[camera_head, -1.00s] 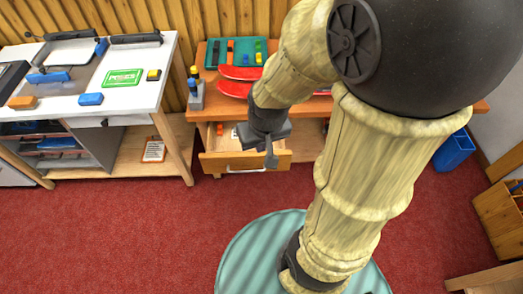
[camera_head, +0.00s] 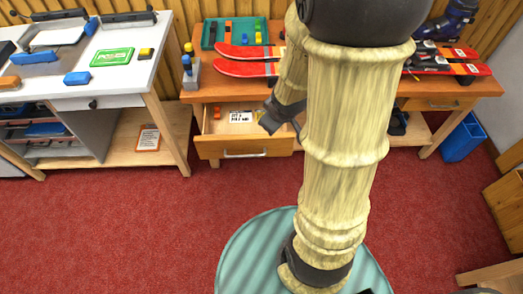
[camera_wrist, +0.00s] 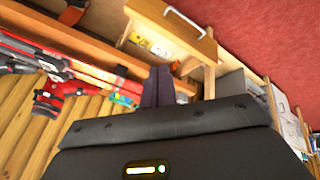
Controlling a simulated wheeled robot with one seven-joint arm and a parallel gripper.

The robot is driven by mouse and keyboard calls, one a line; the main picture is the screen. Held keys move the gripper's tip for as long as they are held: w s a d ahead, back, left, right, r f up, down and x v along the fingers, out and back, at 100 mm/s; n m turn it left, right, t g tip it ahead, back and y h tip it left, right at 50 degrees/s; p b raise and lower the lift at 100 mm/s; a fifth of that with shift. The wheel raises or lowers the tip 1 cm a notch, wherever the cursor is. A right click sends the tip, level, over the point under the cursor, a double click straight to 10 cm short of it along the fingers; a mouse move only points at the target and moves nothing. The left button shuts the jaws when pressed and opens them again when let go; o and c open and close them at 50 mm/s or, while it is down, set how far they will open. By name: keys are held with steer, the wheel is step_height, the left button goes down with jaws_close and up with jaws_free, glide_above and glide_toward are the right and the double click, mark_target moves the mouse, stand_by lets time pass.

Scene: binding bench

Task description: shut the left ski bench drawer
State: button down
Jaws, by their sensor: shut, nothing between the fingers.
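The left drawer (camera_head: 222,149) of the wooden ski bench (camera_head: 197,95) stands pulled out, with a metal bar handle (camera_head: 245,154) on its front. A white label and small orange and yellow items lie inside. My gripper (camera_head: 269,124) is shut and empty, and in the head view it overlaps the drawer's right end. I cannot tell its exact height over the drawer. My arm hides part of the bench. In the wrist view the shut dark fingers (camera_wrist: 158,86) point toward the bench, and the drawer front (camera_wrist: 172,28) with its handle (camera_wrist: 184,21) shows beyond them.
Red skis (camera_head: 245,68), a green tray (camera_head: 228,33) and a ski boot (camera_head: 447,22) are on the bench top. The right drawer (camera_head: 432,104) looks shut. A white-topped bench (camera_head: 120,75) stands left, a blue bin (camera_head: 462,138) right. Red carpet in front is clear.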

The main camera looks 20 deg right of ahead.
step_height(320, 180, down, 18)
steer(key=w+d+n+t+y+b, duration=0.1)
steer(key=w+n+y+b, duration=0.1)
steer(key=n+b, duration=0.5)
steer(key=y+b, duration=0.1)
steer(key=b, duration=0.3)
steer(key=shift+w+d+r+n+y, duration=0.2)
steer(key=shift+w+n+y, duration=0.1)
steer(key=shift+n, duration=0.1)
steer(key=b, duration=0.4)
glide_toward(256, 142)
step_height(256, 142, down, 4)
steer(key=s+a, duration=0.2)
steer(key=w, duration=0.3)
steer(key=shift+w+d, duration=0.2)
steer(key=shift+d, duration=0.2)
steer(key=shift+w+d, duration=0.15)
steer(key=shift+w, duration=0.3)
